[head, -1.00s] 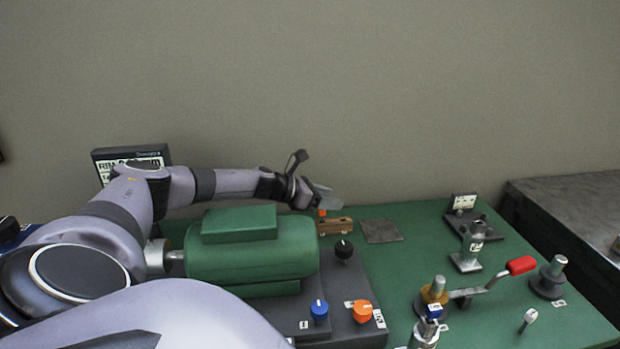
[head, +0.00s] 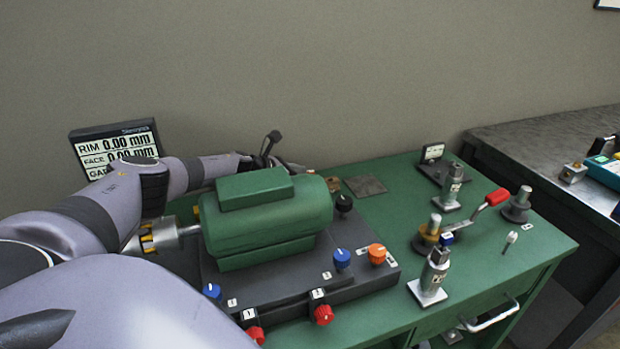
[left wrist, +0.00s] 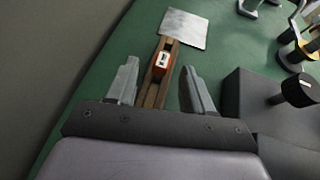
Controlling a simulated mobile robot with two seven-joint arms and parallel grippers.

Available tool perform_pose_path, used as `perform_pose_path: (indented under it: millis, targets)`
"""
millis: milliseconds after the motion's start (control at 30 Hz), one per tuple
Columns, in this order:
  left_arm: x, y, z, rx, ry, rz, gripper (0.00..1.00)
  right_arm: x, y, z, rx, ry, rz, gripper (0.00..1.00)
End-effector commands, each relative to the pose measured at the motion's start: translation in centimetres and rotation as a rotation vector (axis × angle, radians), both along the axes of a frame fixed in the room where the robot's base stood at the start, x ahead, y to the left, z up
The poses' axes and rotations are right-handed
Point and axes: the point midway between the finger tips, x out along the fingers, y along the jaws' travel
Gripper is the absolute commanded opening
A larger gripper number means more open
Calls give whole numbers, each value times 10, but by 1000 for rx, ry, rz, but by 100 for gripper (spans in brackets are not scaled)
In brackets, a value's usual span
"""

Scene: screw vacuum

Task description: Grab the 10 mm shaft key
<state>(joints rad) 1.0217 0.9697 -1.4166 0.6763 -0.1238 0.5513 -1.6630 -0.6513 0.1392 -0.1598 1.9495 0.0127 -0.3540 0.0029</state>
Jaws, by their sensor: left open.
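A small orange-red piece with a white label (left wrist: 160,65) sits on a narrow brown wooden block (left wrist: 150,92) in the left wrist view. I cannot read the label, so I cannot tell whether this is the 10 mm shaft key. My left gripper (left wrist: 159,70) is open, with one grey finger on each side of the block and the piece between them; neither finger clearly touches it. In the head view the block's end (head: 332,185) shows just behind the green motor (head: 265,215), which hides most of the gripper. My right gripper is not in view.
A flat grey plate (head: 365,186) lies beyond the block. A black knob (left wrist: 298,91) on the motor's dark base stands close at the right in the wrist view. A readout screen (head: 115,146) is at left.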

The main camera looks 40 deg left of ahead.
Motion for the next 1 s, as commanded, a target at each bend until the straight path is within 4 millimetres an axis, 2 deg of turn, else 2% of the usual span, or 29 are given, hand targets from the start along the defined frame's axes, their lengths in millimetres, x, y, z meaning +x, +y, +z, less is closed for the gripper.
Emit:
perform_pose_path:
  millis: [333,367,500,533,833,1000]
  targets:
    - [4,-1,-2,1,0,0,52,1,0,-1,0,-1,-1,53]
    - [4,-1,-2,0,0,1,48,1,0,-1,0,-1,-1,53]
    - [3,-1,-2,0,0,1,3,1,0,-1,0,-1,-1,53]
    - [3,-1,-2,0,0,1,0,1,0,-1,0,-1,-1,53]
    - [3,-1,-1,0,0,1,0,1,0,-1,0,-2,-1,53]
    - [4,-1,6,0,-1,1,0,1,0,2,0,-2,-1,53]
